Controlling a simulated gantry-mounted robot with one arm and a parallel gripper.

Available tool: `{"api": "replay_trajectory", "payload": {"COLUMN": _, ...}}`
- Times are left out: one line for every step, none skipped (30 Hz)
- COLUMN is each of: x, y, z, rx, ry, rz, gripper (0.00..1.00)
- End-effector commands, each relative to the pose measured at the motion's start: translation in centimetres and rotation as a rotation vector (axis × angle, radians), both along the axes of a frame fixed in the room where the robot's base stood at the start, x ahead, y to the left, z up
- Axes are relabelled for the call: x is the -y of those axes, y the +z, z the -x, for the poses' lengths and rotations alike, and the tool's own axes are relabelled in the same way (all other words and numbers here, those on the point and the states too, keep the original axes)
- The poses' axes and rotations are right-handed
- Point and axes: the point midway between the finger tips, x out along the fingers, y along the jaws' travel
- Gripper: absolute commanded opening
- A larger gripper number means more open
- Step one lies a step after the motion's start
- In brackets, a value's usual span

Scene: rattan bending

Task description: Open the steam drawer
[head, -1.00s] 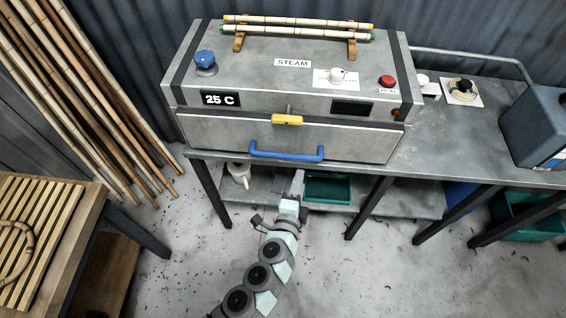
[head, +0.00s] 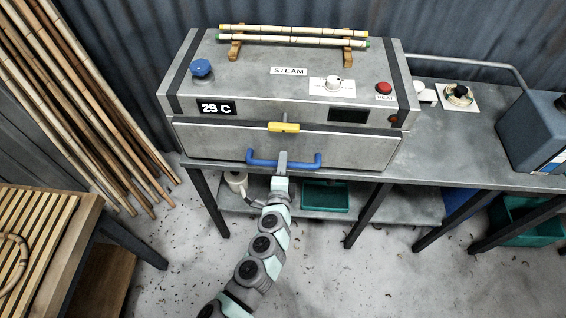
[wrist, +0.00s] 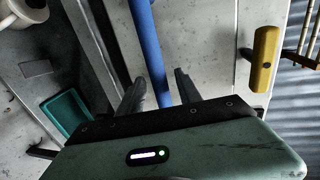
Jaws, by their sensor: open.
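The steam box (head: 270,80) stands on the metal bench, with a closed drawer (head: 215,140) across its front. A blue bar handle (head: 262,162) runs along the drawer front. A yellow latch (head: 284,127) sits above it at the drawer's top edge. My gripper (head: 283,163) is at the middle of the handle. In the wrist view the blue handle (wrist: 148,50) passes between the two open fingers of my gripper (wrist: 158,92), one on each side. I cannot tell whether either finger touches it. The yellow latch (wrist: 263,58) shows at the right there.
Rattan poles (head: 290,36) rest on wooden holders atop the box. A blue knob (head: 201,68) and red button (head: 383,88) are on its lid. Below the bench are a green tray (head: 325,196) and a white jug (head: 236,180). A slatted wooden table (head: 40,225) stands at left.

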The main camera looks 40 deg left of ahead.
Motion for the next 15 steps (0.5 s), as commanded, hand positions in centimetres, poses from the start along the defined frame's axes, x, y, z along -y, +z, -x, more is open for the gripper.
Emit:
{"api": "replay_trajectory", "payload": {"x": -0.15, "y": 0.05, "z": -0.33, "rx": 0.002, "ry": -0.001, "rz": 0.000, "gripper": 0.41}}
{"api": "replay_trajectory", "payload": {"x": -0.22, "y": 0.03, "z": -0.45, "rx": 0.002, "ry": -0.001, "rz": 0.000, "gripper": 0.41}}
{"api": "replay_trajectory", "payload": {"x": -0.29, "y": 0.02, "z": -0.56, "rx": 0.002, "ry": -0.002, "rz": 0.000, "gripper": 0.41}}
{"api": "replay_trajectory", "payload": {"x": -0.34, "y": 0.00, "z": -0.62, "rx": 0.002, "ry": -0.002, "rz": 0.000, "gripper": 0.41}}
{"api": "replay_trajectory", "payload": {"x": -0.37, "y": -0.03, "z": -0.65, "rx": 0.002, "ry": -0.001, "rz": 0.000, "gripper": 0.41}}
{"api": "replay_trajectory", "payload": {"x": -0.40, "y": -0.06, "z": -0.67, "rx": 0.002, "ry": -0.001, "rz": 0.000, "gripper": 0.41}}
{"api": "replay_trajectory", "payload": {"x": -0.42, "y": -0.07, "z": -0.68, "rx": 0.002, "ry": -0.001, "rz": 0.000, "gripper": 0.41}}
{"api": "replay_trajectory", "payload": {"x": -0.41, "y": -0.08, "z": -0.68, "rx": 0.002, "ry": -0.001, "rz": 0.000, "gripper": 0.41}}
{"api": "replay_trajectory", "payload": {"x": -0.41, "y": -0.09, "z": -0.67, "rx": 0.002, "ry": -0.001, "rz": 0.000, "gripper": 0.41}}
{"api": "replay_trajectory", "payload": {"x": -0.41, "y": -0.10, "z": -0.66, "rx": 0.000, "ry": -0.001, "rz": 0.000, "gripper": 0.41}}
{"api": "replay_trajectory", "payload": {"x": -0.41, "y": -0.10, "z": -0.66, "rx": 0.000, "ry": -0.001, "rz": 0.000, "gripper": 0.41}}
{"api": "replay_trajectory", "payload": {"x": -0.41, "y": -0.10, "z": -0.64, "rx": 0.000, "ry": -0.001, "rz": 0.000, "gripper": 0.41}}
{"api": "replay_trajectory", "payload": {"x": -0.41, "y": -0.10, "z": -0.64, "rx": 0.000, "ry": -0.001, "rz": 0.000, "gripper": 0.41}}
{"api": "replay_trajectory", "payload": {"x": -0.41, "y": -0.11, "z": -0.63, "rx": 0.000, "ry": -0.001, "rz": 0.000, "gripper": 0.38}}
{"api": "replay_trajectory", "payload": {"x": -0.41, "y": -0.11, "z": -0.62, "rx": 0.000, "ry": -0.001, "rz": 0.000, "gripper": 0.35}}
